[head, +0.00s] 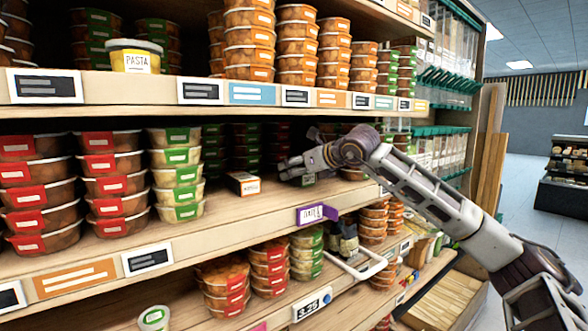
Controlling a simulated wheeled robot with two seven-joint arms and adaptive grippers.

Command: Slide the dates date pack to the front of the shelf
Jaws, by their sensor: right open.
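A small dark box with a white and orange front (243,183) lies on the middle shelf (225,213), set back from its front edge. Its print is too small to read, so I cannot tell if it is the dates pack. My right gripper (286,169) reaches in from the right over this shelf. It is open, with its fingers pointing left, a little to the right of the box. A small dark item with a pale green label (308,180) shows just under the gripper, partly hidden by it; I cannot tell whether they touch. My left gripper is not in view.
Stacks of red-labelled tubs (118,186) and green-labelled tubs (177,175) stand left on the same shelf. A purple tag (312,214) sticks out from its front edge. The upper shelf board (130,92) is close above my arm. Darker stacks fill the back.

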